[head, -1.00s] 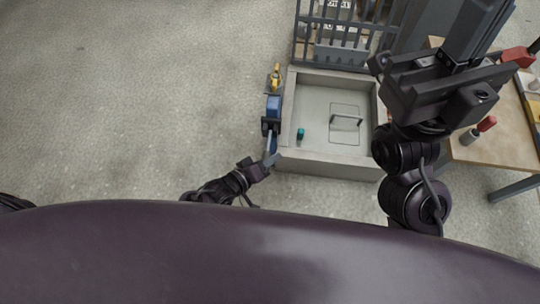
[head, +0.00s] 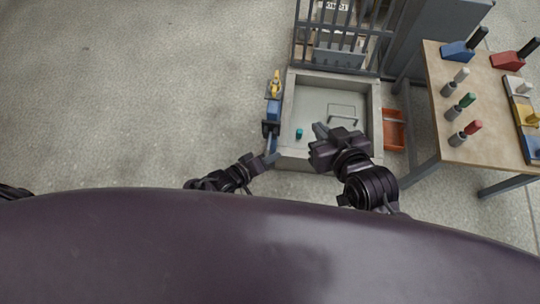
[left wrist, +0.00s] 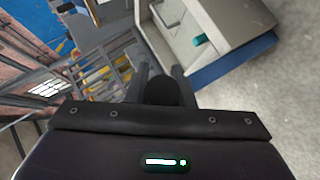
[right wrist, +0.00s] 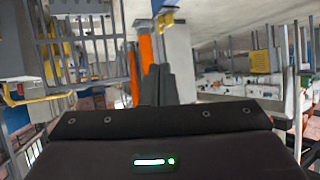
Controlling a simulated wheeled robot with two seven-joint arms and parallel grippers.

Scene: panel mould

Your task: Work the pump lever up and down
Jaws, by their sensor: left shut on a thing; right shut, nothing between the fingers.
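The pump (head: 274,105), blue with a yellow top, stands against the left wall of the grey mould (head: 287,150). Its lever (head: 271,143) sticks out toward me from the pump's near end. My left gripper (head: 270,159) is shut on the lever's end; the left wrist view shows the dark round end (left wrist: 163,92) between the two fingers. My right gripper (head: 320,130) is shut and empty, over the near right part of the mould; its closed fingers also show in the right wrist view (right wrist: 157,82).
Inside the mould are a wire handle (head: 342,108) and a small teal piece (head: 299,133). A barred grille (head: 345,40) stands behind it. An orange bin (head: 394,130) lies to its right, beside a wooden table (head: 445,135) with several tools. The floor at left is clear.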

